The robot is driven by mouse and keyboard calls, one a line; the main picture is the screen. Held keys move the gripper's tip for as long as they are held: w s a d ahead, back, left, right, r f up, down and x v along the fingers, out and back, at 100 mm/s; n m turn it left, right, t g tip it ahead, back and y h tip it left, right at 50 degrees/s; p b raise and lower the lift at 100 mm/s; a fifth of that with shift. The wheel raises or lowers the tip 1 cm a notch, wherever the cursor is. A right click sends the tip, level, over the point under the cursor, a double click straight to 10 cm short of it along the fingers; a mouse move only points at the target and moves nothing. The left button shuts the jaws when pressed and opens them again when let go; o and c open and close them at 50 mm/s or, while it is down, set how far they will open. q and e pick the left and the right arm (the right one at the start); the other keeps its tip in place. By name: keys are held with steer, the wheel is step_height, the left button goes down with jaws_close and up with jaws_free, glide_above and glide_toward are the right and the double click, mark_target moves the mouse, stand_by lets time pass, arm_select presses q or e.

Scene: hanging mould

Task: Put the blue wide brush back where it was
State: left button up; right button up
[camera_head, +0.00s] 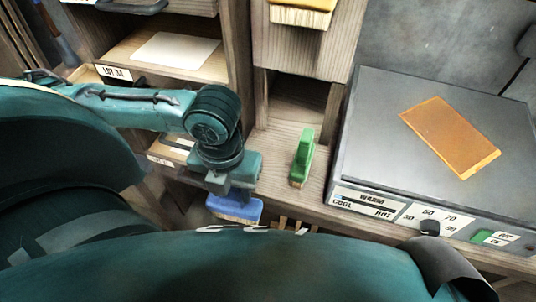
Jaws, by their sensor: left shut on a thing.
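The blue wide brush (236,207) hangs below my left gripper (232,193), with its pale bristles facing down. My left gripper is shut on it, in front of the wooden shelf edge. My right gripper is not in view.
A green brush (302,158) stands on the wooden shelf (276,178), right of the gripper. A brush with a yellow top (301,14) is higher up. A grey heater box (378,140) with an orange slab (450,136) fills the right. Labelled wooden compartments (185,60) are at upper left.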

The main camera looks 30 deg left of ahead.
arm_select(q)
steer(key=shift+m, duration=0.4)
steer(key=w+a+f, duration=0.1)
steer(key=w+a, duration=0.1)
steer(key=w, duration=0.6)
steer(key=w+a+f+p, duration=0.1)
steer(key=w+a+f, duration=0.1)
steer(key=w, duration=0.7)
steer(key=shift+f+p, duration=0.3)
steer(key=shift+w+a, duration=0.1)
steer(key=o, duration=0.5)
steer(key=shift+f, duration=0.15)
steer(key=shift+c, duration=0.2)
steer(key=o, duration=0.4)
